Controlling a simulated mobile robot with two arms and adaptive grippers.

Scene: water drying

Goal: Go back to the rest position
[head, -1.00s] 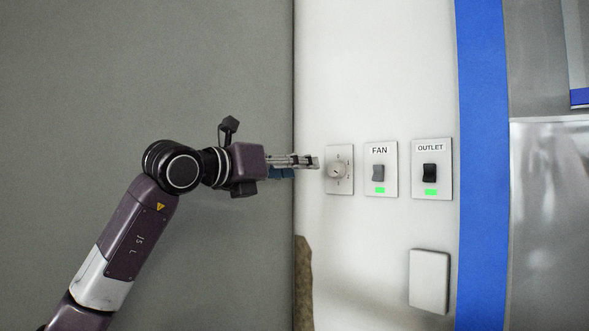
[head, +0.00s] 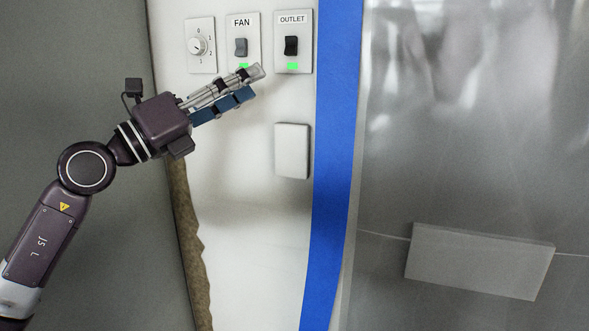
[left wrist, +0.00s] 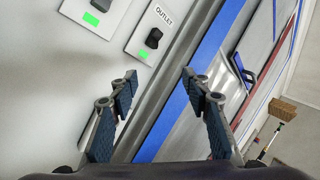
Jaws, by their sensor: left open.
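My left gripper (head: 256,82) is in front of the white wall panel in the head view, pointing up and to the right, just below the FAN and OUTLET switches. It is open with nothing between its fingers. In the left wrist view its two fingers (left wrist: 158,76) stand apart, with the panel's edge and blue strip behind them. My left arm comes in from the lower left. I cannot tell how far the fingertips are from the wall. My right gripper is not in view.
A dial (head: 197,45), a FAN switch (head: 241,47) and an OUTLET switch (head: 292,46) sit on the panel; both switches have green lights. A blank cover plate (head: 292,151) is below. A blue strip (head: 335,150) edges the panel. A white board (head: 480,260) is at lower right.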

